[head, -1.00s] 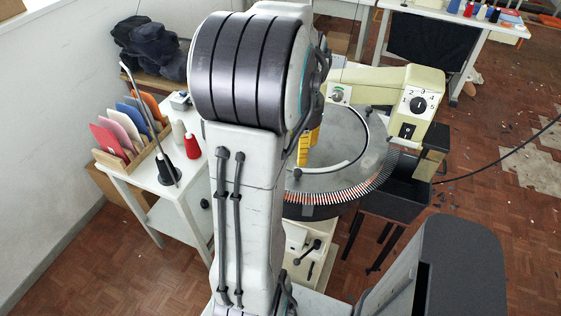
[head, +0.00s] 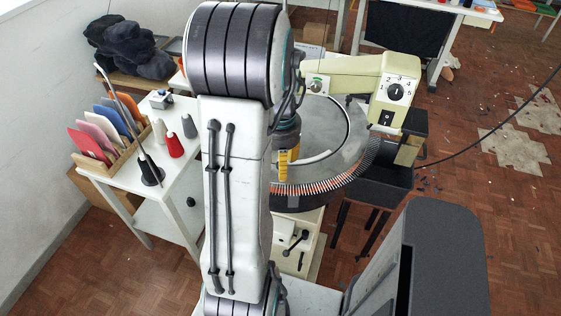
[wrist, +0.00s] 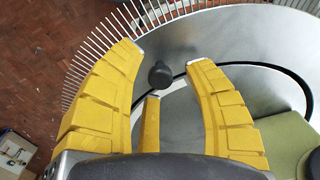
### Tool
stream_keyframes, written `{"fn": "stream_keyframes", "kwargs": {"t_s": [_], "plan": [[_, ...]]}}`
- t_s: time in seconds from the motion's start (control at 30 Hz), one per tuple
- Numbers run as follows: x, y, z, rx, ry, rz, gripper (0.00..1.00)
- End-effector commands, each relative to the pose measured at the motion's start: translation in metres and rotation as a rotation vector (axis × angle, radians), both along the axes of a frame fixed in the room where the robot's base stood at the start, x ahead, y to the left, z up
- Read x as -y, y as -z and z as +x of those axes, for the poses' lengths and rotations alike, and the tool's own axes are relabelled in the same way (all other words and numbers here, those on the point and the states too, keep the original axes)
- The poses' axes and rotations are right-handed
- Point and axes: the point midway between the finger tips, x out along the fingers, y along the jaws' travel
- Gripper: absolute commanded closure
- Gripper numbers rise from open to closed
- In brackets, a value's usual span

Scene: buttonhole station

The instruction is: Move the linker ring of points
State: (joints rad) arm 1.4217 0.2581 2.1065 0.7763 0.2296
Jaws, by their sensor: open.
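The linker's round grey dial (head: 345,150) lies flat, with a ring of upright points (head: 335,184) along its edge. The points also fan around the rim in the wrist view (wrist: 105,45). A black knob (wrist: 160,75) stands on the dial near the rim, at the end of a pale curved strip. My gripper's yellow fingers (head: 287,160) are over the near left part of the dial. In the wrist view my gripper (wrist: 167,58) is open, with the knob showing between its fingertips and no clear contact. In the head view my arm and fingers hide the knob.
The cream machine arm with a numbered dial (head: 396,92) overhangs the ring's right side. A crank handle (head: 296,243) sticks out below the ring. The left white table (head: 188,190) holds thread cones and a card rack.

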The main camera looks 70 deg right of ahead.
Motion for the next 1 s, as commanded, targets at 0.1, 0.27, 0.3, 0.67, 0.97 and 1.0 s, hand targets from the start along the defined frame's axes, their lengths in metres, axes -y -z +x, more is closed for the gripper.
{"fn": "stream_keyframes", "kwargs": {"t_s": [0.1, 0.27, 0.3, 0.67, 0.97, 1.0], "plan": [[-0.0002, 0.0012, 0.0, 0.0, 0.0, 0.0, 0.53], [-0.0002, 0.0011, 0.0, 0.0, 0.0, 0.001, 0.53], [-0.0002, 0.0011, 0.0, 0.0, 0.0, 0.001, 0.52], [-0.0002, 0.0009, 0.0, 0.0, 0.0, 0.001, 0.84], [-0.0007, 0.0012, -0.0001, -0.001, 0.0, 0.002, 1.0], [-0.0008, 0.0013, -0.0001, -0.001, 0.0, 0.003, 1.0]]}}
